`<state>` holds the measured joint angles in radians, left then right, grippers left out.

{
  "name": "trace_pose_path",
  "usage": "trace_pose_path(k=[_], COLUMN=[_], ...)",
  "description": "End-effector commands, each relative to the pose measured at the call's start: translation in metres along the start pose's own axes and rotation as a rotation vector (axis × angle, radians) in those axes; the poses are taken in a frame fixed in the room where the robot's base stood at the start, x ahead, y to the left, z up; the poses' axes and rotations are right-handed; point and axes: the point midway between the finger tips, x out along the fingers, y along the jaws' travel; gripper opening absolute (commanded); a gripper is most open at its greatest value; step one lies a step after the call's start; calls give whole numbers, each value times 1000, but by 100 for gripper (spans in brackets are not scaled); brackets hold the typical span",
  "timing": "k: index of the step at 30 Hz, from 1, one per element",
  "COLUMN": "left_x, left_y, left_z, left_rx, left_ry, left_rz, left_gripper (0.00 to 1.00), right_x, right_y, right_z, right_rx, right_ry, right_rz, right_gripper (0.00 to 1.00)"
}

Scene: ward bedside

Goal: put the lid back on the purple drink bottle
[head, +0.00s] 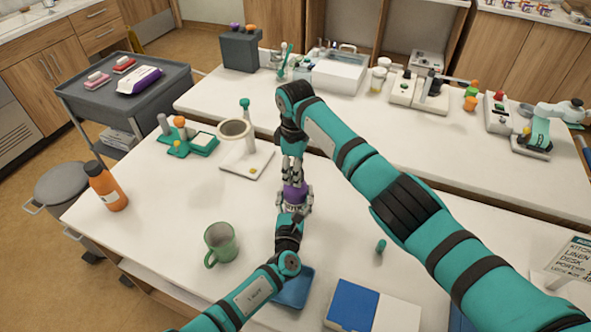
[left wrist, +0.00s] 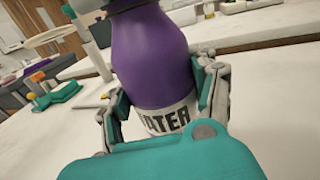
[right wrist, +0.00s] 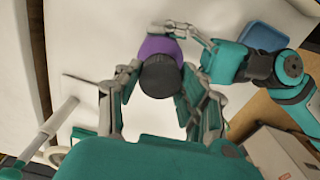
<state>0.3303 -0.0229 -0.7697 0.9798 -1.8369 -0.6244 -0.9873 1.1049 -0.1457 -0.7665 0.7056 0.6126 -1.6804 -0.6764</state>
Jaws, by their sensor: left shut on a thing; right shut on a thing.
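The dark lid (right wrist: 160,77) is over the bottle's top in the right wrist view, between the fingers of my right gripper (right wrist: 158,85). My right gripper comes down from above and is shut on the lid.
A green mug (head: 220,243) and an orange bottle (head: 106,187) stand to the left. A blue tray (head: 293,288) lies near my left forearm. A white stand (head: 247,162) is behind left. A small teal piece (head: 381,246) lies on clear table to the right.

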Motion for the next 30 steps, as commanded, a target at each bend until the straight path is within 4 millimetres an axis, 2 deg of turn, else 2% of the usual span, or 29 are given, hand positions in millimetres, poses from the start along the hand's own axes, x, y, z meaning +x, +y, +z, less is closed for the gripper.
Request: trace_pose_path(k=[6,12,17,18,23,30], left_x=[0,0,0,0,0,0], left_y=[0,0,0,-1,-1,0], left_z=[0,0,0,0,0,0], left_rx=[0,1,1,1,0,0], left_ry=[0,0,0,0,0,0], left_rz=[0,-1,-1,-1,-1,-1], left_gripper=[0,0,0,0,0,0], right_x=[0,1,0,0,0,0], right_y=[-2,-1,0,0,0,0], right_z=[-2,-2,-1,-1,-1,-1], right_rx=[551,970,981,981,979,978], right_ry=[2,2,1,1,1,1], right_rz=[-5,-4,-2,-1,-1,0], right_gripper=[1,1,1,43,63,63])
